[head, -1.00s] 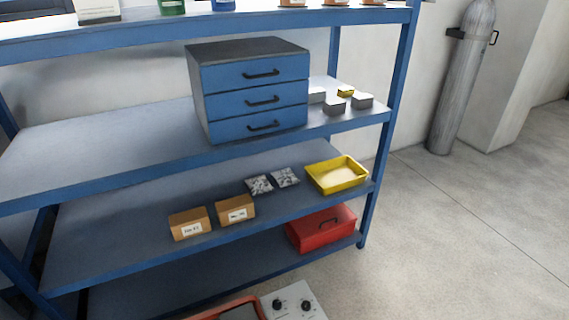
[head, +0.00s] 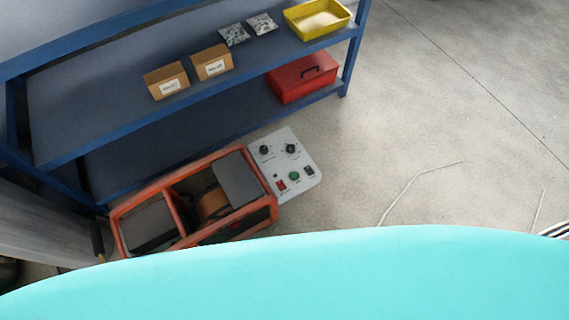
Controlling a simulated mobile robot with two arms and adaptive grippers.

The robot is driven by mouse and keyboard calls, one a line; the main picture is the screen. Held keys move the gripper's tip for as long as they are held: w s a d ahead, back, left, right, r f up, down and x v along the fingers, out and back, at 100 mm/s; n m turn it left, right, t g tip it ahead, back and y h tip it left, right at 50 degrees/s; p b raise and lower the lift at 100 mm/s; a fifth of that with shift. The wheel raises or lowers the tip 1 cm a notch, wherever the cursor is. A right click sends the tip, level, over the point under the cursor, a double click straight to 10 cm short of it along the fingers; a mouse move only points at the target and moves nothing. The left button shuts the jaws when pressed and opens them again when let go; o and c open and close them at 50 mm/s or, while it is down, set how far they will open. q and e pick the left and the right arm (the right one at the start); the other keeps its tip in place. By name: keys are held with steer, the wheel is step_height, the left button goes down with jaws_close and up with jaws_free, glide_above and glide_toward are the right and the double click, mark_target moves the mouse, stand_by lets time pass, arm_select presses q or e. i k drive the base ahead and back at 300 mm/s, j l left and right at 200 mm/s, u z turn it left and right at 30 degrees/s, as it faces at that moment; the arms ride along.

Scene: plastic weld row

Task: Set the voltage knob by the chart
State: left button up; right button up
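An orange-framed machine (head: 195,203) stands on the floor in front of the shelf. On its right end is a light grey control panel (head: 295,160). Two black knobs sit near the panel's top, a left knob (head: 264,150) and a right knob (head: 291,149). Below them are a red switch (head: 281,186), a green button (head: 294,176) and a dark switch (head: 309,171). The labels are too small to read, so I cannot tell which knob is for voltage or where either points. No chart is recognisable. Neither gripper shows.
A blue shelf (head: 90,107) stands behind the machine, holding brown boxes (head: 212,62), a yellow tray (head: 345,22) and a red toolbox (head: 302,79). A large turquoise surface (head: 300,275) fills the bottom. Thin pale lines cross otherwise open floor (head: 440,110) at right.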

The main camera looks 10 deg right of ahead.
mark_target(290, 148)
steer(key=u, duration=0.95)
steer(key=k+u, duration=0.2)
steer(key=u, duration=0.2)
steer(key=k+u, duration=0.25)
steer(key=u, duration=0.15)
steer(key=z, duration=1.7)
